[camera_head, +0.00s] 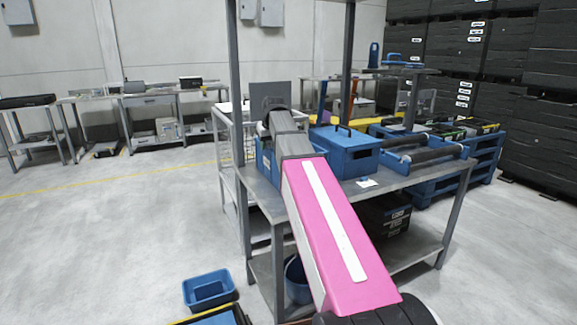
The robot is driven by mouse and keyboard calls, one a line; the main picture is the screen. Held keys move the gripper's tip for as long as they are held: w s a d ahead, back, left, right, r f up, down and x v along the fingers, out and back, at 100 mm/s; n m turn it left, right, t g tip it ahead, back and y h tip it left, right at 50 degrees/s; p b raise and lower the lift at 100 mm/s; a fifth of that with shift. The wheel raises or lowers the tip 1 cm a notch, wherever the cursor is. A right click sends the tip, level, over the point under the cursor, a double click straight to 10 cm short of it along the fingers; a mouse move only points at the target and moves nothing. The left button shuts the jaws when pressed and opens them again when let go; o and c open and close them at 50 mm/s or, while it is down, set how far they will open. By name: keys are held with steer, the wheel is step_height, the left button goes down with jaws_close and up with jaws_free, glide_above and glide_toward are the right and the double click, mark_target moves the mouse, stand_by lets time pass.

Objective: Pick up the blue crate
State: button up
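An open blue crate (264,163) stands on the metal worktable (408,180), left of the closed blue box, partly covered by my pink arm. Another open blue crate (208,290) lies on the floor in front of the table, at its left. My arm reaches over the table, and its grey wrist end (273,103) is above and behind the table crate. My gripper's fingers are hidden behind the arm and crate, so I cannot tell whether they are open or touch it.
A blue box with a top handle (345,153) stands right of the table crate. Long dark rollers (420,158) lie farther right. A blue bucket (297,280) is under the table. Table posts rise near my arm.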

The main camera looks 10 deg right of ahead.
mark_target(267, 147)
steer(key=shift+x, duration=1.55)
jaws_close()
